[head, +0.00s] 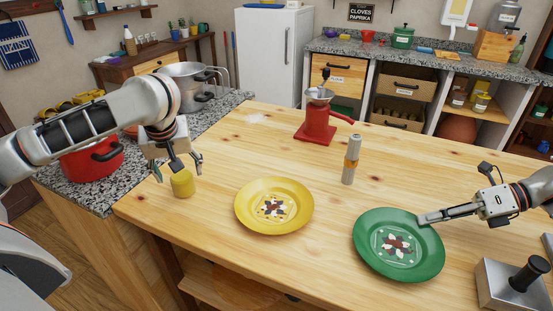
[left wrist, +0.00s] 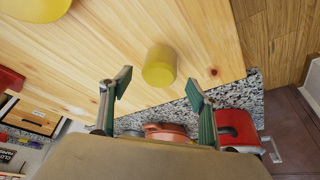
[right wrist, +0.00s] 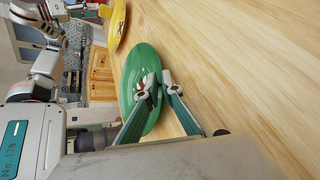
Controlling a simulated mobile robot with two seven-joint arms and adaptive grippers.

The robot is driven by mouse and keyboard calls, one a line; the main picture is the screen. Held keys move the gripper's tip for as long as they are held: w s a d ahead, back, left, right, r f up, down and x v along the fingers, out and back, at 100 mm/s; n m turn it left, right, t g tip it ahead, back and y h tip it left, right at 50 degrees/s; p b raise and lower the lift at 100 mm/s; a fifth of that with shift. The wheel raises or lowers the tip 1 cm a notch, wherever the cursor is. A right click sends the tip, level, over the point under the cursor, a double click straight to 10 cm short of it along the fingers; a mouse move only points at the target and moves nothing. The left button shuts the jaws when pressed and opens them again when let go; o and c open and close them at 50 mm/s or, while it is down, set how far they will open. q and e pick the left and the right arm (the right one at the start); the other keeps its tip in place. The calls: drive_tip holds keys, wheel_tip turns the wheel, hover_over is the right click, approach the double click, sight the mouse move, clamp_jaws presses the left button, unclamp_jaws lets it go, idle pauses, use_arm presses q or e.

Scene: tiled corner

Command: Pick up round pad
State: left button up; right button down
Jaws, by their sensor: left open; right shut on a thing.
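A short yellow cylinder (head: 183,184), which looks like the round pad, stands on the wooden table near its left edge. My left gripper (head: 178,167) is open and empty above it. In the left wrist view the yellow cylinder (left wrist: 159,66) shows just beyond and between the open fingertips (left wrist: 160,86), apart from both. My right gripper (head: 428,218) is shut on the right rim of a green plate (head: 384,259) with a patterned centre. The green plate (right wrist: 137,68) also shows in the right wrist view, with the fingers (right wrist: 151,90) closed at its edge.
A yellow plate (head: 250,215) lies right of the cylinder. A pepper mill (head: 351,160) and a red grinder (head: 318,123) stand farther back. A red pot (head: 90,160) sits on the speckled counter to the left. A grey box with a black knob (head: 512,283) is front right.

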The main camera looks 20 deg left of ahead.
sight(181, 178)
use_arm(q)
drive_tip(key=shift+x, duration=2.95)
drive_tip(key=shift+s+d, duration=0.1)
drive_tip(key=shift+d, duration=0.05)
drive_tip(key=c, duration=1.2)
